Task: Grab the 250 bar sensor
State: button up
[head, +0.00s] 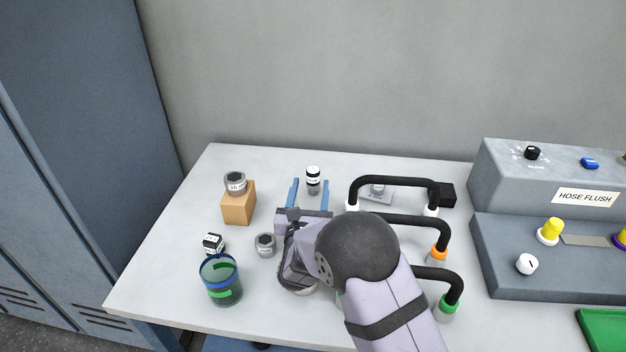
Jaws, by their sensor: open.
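My gripper (311,183) is open, with its two blue fingers pointing toward the back of the table. A grey sensor (235,183) sits on an orange-brown block (238,208). A black-and-white sensor (213,243) and a grey, dark-topped one (265,245) stand at the left. Another small part (377,188) is on a grey plate behind a hose. The labels are too small to tell which is 250 bar.
A blue-green cup (221,286) stands at the front left. Several black hoses (395,182) arch up right of my gripper. A grey hose flush unit (515,255) with knobs fills the right side.

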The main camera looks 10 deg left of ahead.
aim_at(312, 176)
jog(key=shift+w+p, duration=0.4)
jog(key=shift+w, duration=1.7)
jog(key=shift+c, duration=0.2)
jog(key=c, duration=1.2)
jog(key=shift+r, duration=0.1)
notch_tip(312, 176, up, 10)
jog(key=shift+r+b, duration=0.1)
jog(key=shift+b, duration=0.55)
